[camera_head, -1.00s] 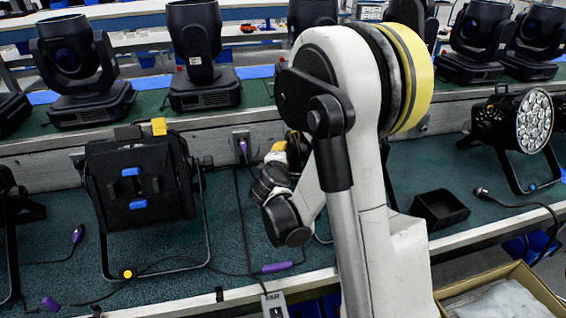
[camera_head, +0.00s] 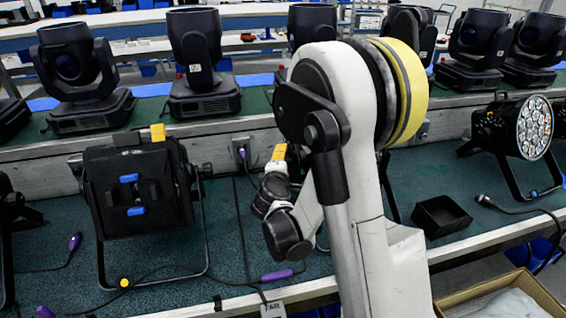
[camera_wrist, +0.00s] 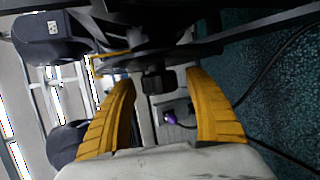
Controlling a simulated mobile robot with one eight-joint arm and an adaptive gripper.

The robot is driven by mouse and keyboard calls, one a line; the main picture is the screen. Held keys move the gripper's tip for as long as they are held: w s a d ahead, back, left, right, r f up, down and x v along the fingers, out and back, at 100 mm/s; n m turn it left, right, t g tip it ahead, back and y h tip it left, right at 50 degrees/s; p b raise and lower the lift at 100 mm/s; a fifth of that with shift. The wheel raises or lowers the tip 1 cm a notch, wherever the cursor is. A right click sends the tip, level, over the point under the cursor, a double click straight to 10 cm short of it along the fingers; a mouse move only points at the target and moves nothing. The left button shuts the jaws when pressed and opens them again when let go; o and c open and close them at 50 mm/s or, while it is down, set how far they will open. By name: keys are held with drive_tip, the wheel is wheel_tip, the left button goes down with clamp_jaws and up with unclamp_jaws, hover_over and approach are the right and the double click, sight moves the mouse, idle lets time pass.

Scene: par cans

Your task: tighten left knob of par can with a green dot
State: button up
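My gripper (camera_wrist: 160,82) is open in the wrist view, its two yellow fingers on either side of a small black knob (camera_wrist: 158,81), with gaps to it. The knob sits below a dark fixture body (camera_wrist: 150,30), which looks like a par can. In the head view, one yellow finger of my gripper (camera_head: 279,152) shows beside my arm, which hides most of the fixture behind it. A black par can (camera_head: 140,190) with blue clips and a yellow dot (camera_head: 125,282) stands at left. Another par can (camera_head: 525,128) with a lens face stands at right. I see no green dot.
Several moving-head lights (camera_head: 200,60) stand on the rear shelf. A small black box (camera_head: 440,214) sits on the green bench (camera_head: 225,235). Cables with purple plugs (camera_head: 276,276) lie on the bench. A cardboard box (camera_head: 535,290) is at the lower right.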

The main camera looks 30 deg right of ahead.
drive_tip(key=v, duration=1.2)
drive_tip(key=shift+a, duration=0.1)
drive_tip(key=s+a+r+m+g+y, duration=0.1)
drive_tip(key=s+a+m+y, duration=0.3)
drive_tip(key=s, duration=0.5)
drive_tip(key=s+a+r+m+g+y, duration=0.1)
drive_tip(key=s+a+m+g+y, duration=0.3)
drive_tip(key=s+a+m, duration=0.3)
drive_tip(key=shift+s+m+y, duration=0.3)
drive_tip(key=shift+s+m, duration=0.2)
drive_tip(key=shift+s, duration=0.35)
